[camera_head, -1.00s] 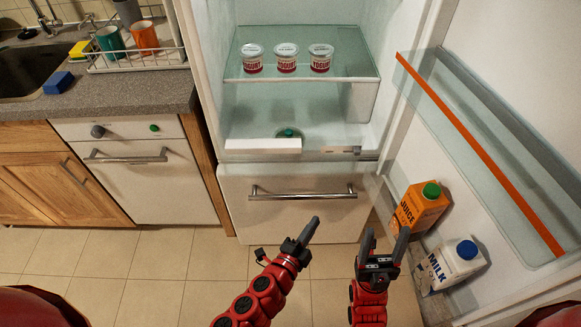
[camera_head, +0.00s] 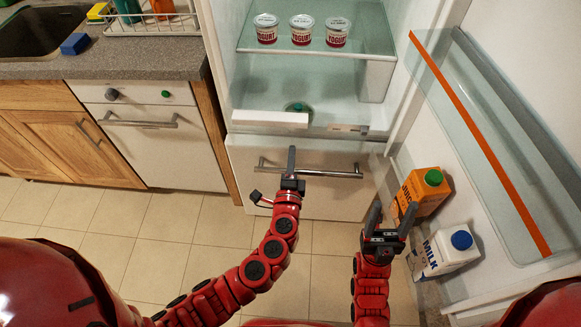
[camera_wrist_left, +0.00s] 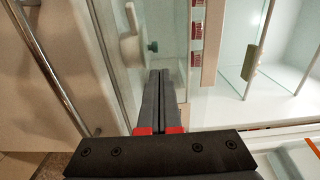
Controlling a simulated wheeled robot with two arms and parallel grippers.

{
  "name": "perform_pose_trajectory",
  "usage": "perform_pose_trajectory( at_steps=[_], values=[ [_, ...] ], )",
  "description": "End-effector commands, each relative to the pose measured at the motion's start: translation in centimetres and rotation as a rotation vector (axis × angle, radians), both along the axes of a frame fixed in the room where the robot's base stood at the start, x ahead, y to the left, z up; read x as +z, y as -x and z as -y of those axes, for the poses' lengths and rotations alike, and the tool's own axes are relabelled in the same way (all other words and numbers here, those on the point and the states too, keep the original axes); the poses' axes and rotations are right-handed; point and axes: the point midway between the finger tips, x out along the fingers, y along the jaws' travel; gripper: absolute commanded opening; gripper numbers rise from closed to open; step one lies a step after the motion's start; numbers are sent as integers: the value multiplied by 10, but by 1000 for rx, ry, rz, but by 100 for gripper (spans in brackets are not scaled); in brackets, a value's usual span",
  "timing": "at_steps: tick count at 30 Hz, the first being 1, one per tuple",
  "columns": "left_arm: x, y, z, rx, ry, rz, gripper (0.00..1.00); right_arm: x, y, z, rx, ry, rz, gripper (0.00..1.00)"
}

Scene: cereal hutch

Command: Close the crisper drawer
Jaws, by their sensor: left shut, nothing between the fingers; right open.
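The crisper drawer's white front (camera_head: 270,118) is at the lower left of the fridge interior, under the shelves, with a green thing (camera_head: 297,107) behind it. In the left wrist view the white front (camera_wrist_left: 130,35) is just beyond my fingertips, with a teal piece (camera_wrist_left: 152,47) beside it. My left gripper (camera_head: 291,152) is shut and empty, pointing up in front of the fridge, below the crisper front and apart from it as far as I can see. It also shows in the left wrist view (camera_wrist_left: 162,74). My right gripper (camera_head: 391,212) is open and empty, lower right.
The lower drawer's bar handle (camera_head: 330,173) is close behind my left gripper. The open fridge door (camera_head: 480,130) stands at the right. A juice carton (camera_head: 425,190) and a milk carton (camera_head: 445,252) are near my right gripper. Yogurt cups (camera_head: 302,30) stand on the shelf above.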

Motion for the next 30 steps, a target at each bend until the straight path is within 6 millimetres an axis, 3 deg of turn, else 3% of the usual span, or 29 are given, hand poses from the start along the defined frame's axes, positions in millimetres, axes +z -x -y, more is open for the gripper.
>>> perform_pose_trajectory(
  at_steps=[3,9,30],
  values=[
    [2,-23,0,1,-1,0,0,6,0,0,0,0,0,62],
    [0,-46,0,-2,0,-1,0,9,0,0,0,0,0,62],
    [-3,-63,-1,1,1,-1,0,4,0,0,0,0,0,62]
  ],
)
